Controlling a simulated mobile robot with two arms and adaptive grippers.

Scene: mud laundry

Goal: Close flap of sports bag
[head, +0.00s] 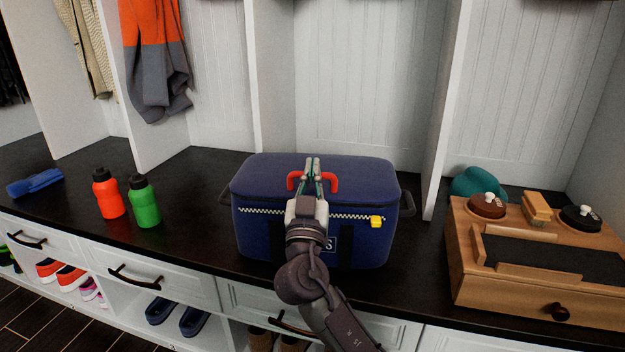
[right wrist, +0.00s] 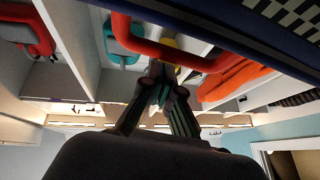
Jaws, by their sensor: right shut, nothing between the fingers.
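The blue sports bag (head: 270,235) stands on the dark bench top. Its flap (head: 350,170) lies over the top, with a checkered zipper strip (head: 260,211) along the front and a yellow tab (head: 376,221) at the right. A red handle (head: 330,181) is at the flap's front; it also shows in the right wrist view (right wrist: 185,55). My right gripper (head: 312,161) is shut and empty at the handle, its fingers over the flap in the head view. Whether it touches the handle is unclear. My arm hides the bag's front middle. My left gripper is out of view.
An orange bottle (head: 110,196) and a green bottle (head: 146,204) stand left of the bag. A blue item (head: 35,185) lies farther left. A wooden box (head: 500,280) with brushes and tins stands at the right. White dividers (head: 268,80) rise behind.

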